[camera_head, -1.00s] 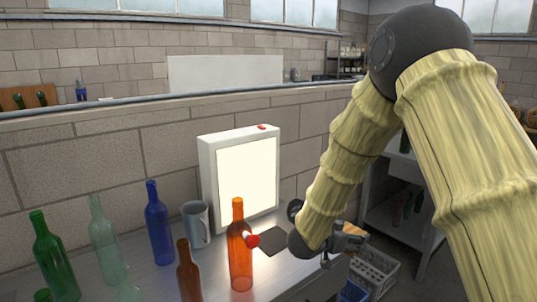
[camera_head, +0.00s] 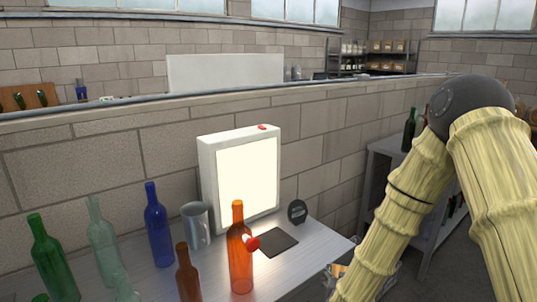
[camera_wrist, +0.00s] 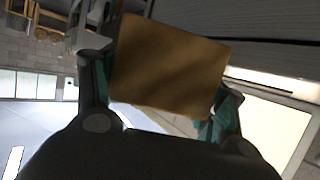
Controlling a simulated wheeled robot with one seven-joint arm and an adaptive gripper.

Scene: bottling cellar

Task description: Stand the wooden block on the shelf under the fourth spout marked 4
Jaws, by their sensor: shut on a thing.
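My gripper (camera_wrist: 160,94) is shut on the wooden block (camera_wrist: 172,62) in the wrist view. The block is plain tan-brown with a square-looking face, tilted in that picture, with a finger on either side. In the head view my arm comes down at the right, and its links hide the gripper and block. No spout, number 4 or shelf under spouts can be made out in either view.
A metal table (camera_head: 310,258) holds several bottles, including an orange one (camera_head: 240,262) and a blue one (camera_head: 158,225), a grey mug (camera_head: 196,226), a lit panel (camera_head: 247,172) and a dark pad (camera_head: 278,243). A grey rack (camera_head: 383,150) stands behind my arm. A low block wall (camera_head: 70,180) runs behind.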

